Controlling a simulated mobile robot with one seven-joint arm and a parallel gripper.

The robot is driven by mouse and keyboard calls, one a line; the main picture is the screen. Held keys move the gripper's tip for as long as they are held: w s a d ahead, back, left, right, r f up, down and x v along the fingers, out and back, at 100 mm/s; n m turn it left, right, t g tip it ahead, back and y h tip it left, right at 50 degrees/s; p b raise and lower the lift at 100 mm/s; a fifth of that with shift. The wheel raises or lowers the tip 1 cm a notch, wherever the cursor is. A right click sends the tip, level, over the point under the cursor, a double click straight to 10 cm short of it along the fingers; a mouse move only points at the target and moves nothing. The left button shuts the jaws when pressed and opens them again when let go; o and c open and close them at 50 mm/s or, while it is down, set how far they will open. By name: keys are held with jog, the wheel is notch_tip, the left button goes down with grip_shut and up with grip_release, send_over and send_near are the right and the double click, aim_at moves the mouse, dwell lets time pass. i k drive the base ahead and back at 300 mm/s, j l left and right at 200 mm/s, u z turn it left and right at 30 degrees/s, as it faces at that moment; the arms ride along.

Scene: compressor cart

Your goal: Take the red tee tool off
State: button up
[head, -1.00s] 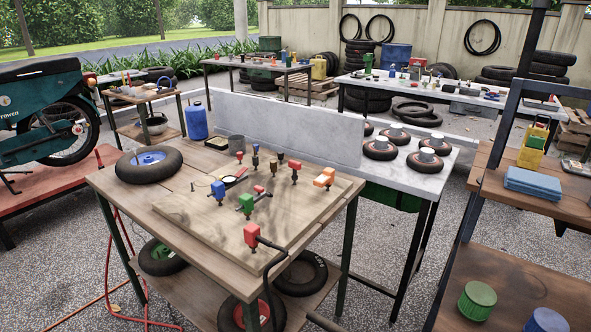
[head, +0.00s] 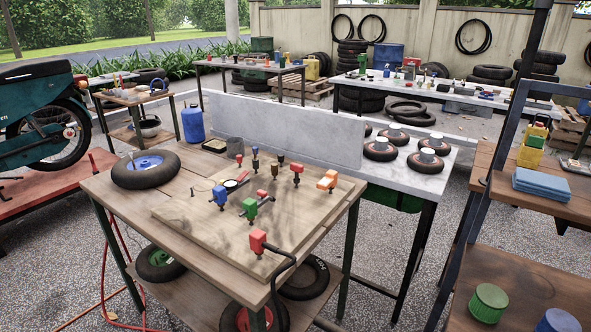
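Several small coloured tools stand on a raised wooden board (head: 215,228) on the near workbench. A red-headed tool on a dark stem (head: 297,170) stands toward the board's back right. Another red-topped one (head: 239,159) stands at its back left. A larger red piece (head: 258,240) with a black hose sits at the front edge. I cannot tell surely which is the red tee tool. Blue (head: 219,194), green (head: 249,208) and orange (head: 328,180) pieces stand among them. My gripper is not in view.
A wheel (head: 146,168) lies at the bench's left. A grey upright panel (head: 290,133) stands behind, beside a white table (head: 430,185) with dark round pieces. A wooden shelf unit (head: 520,262) stands at right. A red hose (head: 108,260) lies on the floor at left.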

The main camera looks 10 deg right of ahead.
aim_at(298, 169)
jog(key=i+j+z, duration=0.2)
jog(key=j, duration=0.5)
jog(key=i+j+z, duration=0.25)
jog(key=j, duration=0.5)
jog(key=i+j+z, duration=0.2)
jog(key=j, duration=0.55)
jog(key=j+z, duration=0.2)
jog(key=j, duration=0.55)
jog(key=i+j, duration=0.15)
jog(key=i, duration=0.35)
jog(key=i+j+z, duration=0.1)
jog(key=i, duration=0.35)
jog(key=j, duration=0.1)
